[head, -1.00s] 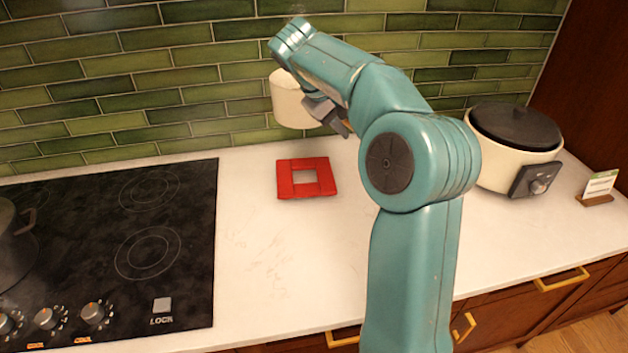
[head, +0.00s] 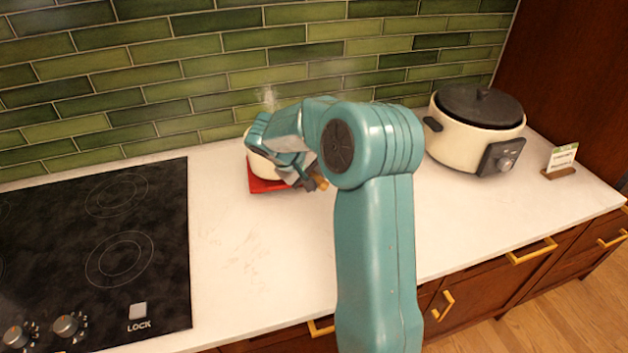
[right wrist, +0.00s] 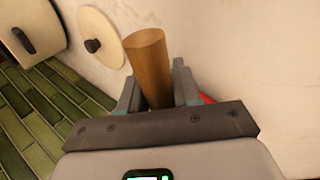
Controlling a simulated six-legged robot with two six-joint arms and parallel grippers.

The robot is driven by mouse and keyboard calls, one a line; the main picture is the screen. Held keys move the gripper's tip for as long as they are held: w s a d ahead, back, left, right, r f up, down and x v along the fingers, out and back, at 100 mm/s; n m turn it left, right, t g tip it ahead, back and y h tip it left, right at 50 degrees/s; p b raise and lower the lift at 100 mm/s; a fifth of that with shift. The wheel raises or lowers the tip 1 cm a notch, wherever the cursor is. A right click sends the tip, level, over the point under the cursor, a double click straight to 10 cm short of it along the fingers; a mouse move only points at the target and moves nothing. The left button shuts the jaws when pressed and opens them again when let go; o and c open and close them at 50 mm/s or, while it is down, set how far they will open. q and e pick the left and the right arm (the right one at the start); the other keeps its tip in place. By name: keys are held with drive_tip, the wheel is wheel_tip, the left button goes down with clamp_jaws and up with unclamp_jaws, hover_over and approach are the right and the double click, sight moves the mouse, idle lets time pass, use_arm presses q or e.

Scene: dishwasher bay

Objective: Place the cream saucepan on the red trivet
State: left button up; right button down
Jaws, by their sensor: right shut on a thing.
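The cream saucepan (head: 258,172) is at the red trivet (head: 266,186) near the tiled wall in the head view. It covers most of the trivet, whose red front edge shows below it. I cannot tell whether its base touches the trivet. My right gripper (head: 305,183) is shut on the pan's wooden handle, which points right. In the right wrist view the handle (right wrist: 148,65) stands between the jaws (right wrist: 155,92); the pan body is hidden there. A sliver of the red trivet (right wrist: 207,98) shows beside the jaw. My left gripper is out of view.
A cream cooker (head: 472,135) with a dark lid stands at the right, with a small sign (head: 562,158) beside it. A black cooktop (head: 95,250) lies left. A cream, lid-like disc with a dark knob (right wrist: 98,40) shows in the wrist view. The front counter (head: 255,265) is clear.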

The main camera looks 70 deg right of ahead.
drive_tip(key=shift+d+f, duration=0.1)
drive_tip(key=shift+f, duration=0.45)
drive_tip(key=shift+r, duration=0.1)
drive_tip(key=c, duration=0.8)
unclamp_jaws()
drive_tip(key=v, duration=1.2)
drive_tip(key=shift+b, duration=0.35)
